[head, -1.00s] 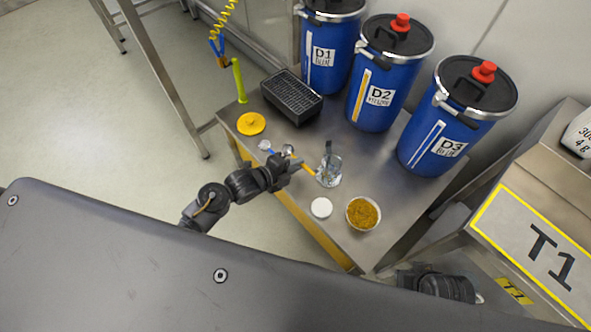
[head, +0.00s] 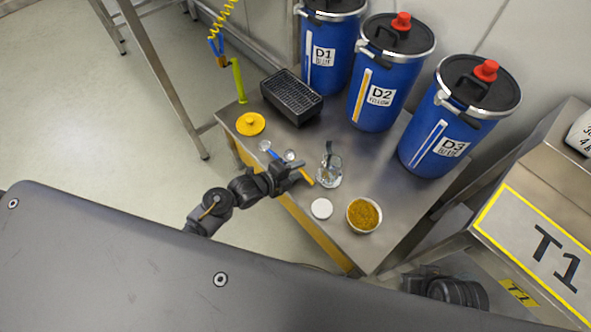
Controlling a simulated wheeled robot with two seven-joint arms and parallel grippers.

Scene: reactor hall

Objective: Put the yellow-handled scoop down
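The yellow-handled scoop (head: 307,177) is at the left part of the steel bench, with its yellow handle at the fingertips of my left gripper (head: 297,174). The gripper appears shut on the handle and hides part of it. I cannot tell whether the scoop touches the bench (head: 345,195). A blue-handled scoop (head: 266,146) lies just behind, to the left. Of my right arm only dark links show at the lower right; its gripper is not visible.
A glass beaker (head: 330,174) with a dark tool stands close right of the handle. A white disc (head: 321,208) and a bowl of yellow powder (head: 363,214) are nearer. A yellow lid (head: 250,123), black tray (head: 291,96) and blue drums (head: 374,88) stand behind.

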